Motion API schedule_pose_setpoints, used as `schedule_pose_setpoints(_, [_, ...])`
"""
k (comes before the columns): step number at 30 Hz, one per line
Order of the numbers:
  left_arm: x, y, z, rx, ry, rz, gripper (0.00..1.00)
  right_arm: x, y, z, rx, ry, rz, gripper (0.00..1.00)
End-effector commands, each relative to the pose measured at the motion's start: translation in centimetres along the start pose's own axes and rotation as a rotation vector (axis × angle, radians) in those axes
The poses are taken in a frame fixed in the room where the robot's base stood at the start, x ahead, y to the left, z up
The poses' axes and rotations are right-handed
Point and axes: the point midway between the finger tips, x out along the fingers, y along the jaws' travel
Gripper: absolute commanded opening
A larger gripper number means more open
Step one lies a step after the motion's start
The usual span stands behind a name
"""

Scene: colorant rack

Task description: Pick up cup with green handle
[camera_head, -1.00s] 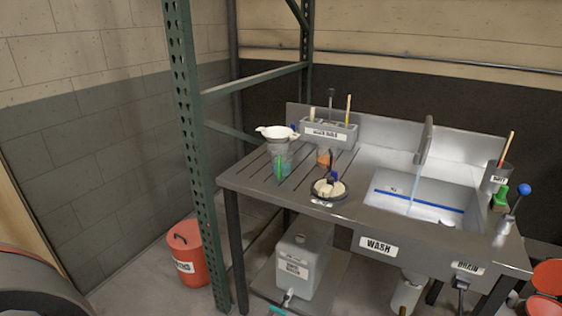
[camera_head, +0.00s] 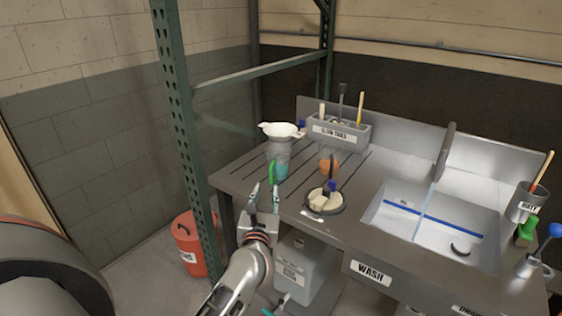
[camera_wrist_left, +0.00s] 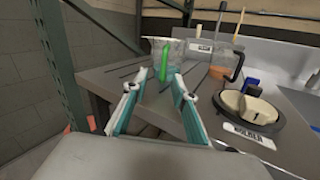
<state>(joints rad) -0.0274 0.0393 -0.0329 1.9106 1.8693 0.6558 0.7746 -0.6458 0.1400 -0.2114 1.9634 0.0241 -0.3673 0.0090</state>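The clear cup with a green handle (camera_head: 280,166) stands on the ribbed drainboard at the left of the sink table, with a white funnel-like piece (camera_head: 281,130) over its top. In the left wrist view its green handle (camera_wrist_left: 165,62) is upright between and beyond my fingers. My left gripper (camera_head: 265,191) is open and empty, at the table's front edge just short of the handle. It shows open in the left wrist view too (camera_wrist_left: 153,88). My right gripper is not in view.
A black round dish (camera_head: 325,201) with a brush sits right of the cup, and an orange cup (camera_head: 329,165) stands behind it. A tool holder (camera_head: 340,130) is at the back. A green rack post (camera_head: 180,140) rises on the left. The sink (camera_head: 435,225) is to the right.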

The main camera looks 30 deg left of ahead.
Motion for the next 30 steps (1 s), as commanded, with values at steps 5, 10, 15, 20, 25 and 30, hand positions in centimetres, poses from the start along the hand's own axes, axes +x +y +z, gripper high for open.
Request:
schedule_pose_setpoints(5, [1.1,0.0,-0.2,-0.117,0.038,0.009,0.27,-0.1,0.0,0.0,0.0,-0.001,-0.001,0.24])
schedule_pose_setpoints(10, [2.9,0.0,-0.2,-0.118,0.038,0.009,0.27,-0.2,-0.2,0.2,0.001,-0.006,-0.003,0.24])
schedule_pose_setpoints(15, [4.6,-0.3,-0.3,-0.116,0.038,0.008,0.27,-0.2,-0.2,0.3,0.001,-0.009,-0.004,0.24])
schedule_pose_setpoints(20, [6.9,-0.8,-0.3,-0.115,0.037,0.008,0.27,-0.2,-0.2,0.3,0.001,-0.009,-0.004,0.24])
schedule_pose_setpoints(25, [8.3,-0.8,-0.5,-0.113,0.037,0.008,0.27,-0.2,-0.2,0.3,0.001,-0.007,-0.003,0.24])
schedule_pose_setpoints(30, [8.5,-0.8,-0.5,-0.113,0.037,0.007,0.27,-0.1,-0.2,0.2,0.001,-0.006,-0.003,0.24])
